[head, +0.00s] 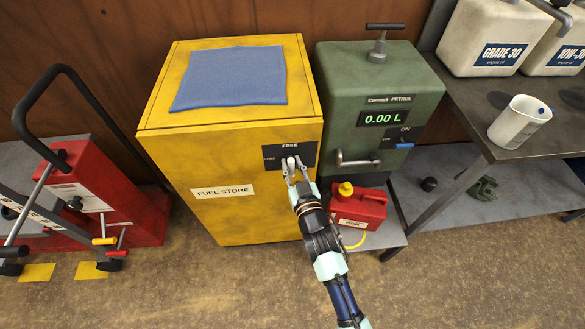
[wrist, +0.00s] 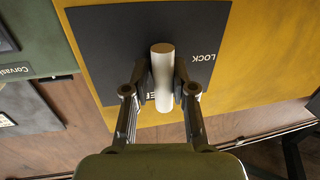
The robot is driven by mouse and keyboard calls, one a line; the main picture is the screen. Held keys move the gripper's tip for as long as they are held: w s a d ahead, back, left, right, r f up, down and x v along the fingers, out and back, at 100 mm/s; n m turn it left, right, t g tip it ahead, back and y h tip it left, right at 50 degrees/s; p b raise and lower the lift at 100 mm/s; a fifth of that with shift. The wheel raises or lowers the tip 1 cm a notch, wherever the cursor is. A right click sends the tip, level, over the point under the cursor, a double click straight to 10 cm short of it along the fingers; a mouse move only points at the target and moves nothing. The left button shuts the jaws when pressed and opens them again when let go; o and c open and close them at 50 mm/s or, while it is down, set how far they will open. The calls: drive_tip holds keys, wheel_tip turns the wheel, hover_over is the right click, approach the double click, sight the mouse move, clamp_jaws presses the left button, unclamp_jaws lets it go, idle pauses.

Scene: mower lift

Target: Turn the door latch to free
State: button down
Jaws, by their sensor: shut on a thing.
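The door latch is a pale round handle (head: 291,163) on a black plate (head: 307,152) at the upper right of the yellow fuel store's front (head: 235,210). The plate reads FREE at the top and LOCK at the left. My gripper (head: 293,176) is at the plate, shut on the handle. In the wrist view the handle (wrist: 163,75) stands between the two fingers (wrist: 162,88), one on each side. It covers part of the FREE label, while the LOCK label (wrist: 203,57) is clear at its side. The handle's base is partly hidden by the fingers.
A green petrol dispenser (head: 380,95) stands close on the right, with a red fuel can (head: 360,207) below it beside my arm. A blue cloth (head: 230,77) lies on the store. A red mower lift (head: 95,200) stands left. The floor in front is clear.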

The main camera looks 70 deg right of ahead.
drive_tip(key=shift+m, duration=0.3)
idle(0.4)
drive_tip(key=c, duration=0.9)
unclamp_jaws()
drive_tip(key=shift+c, duration=0.2)
drive_tip(key=v, duration=1.2)
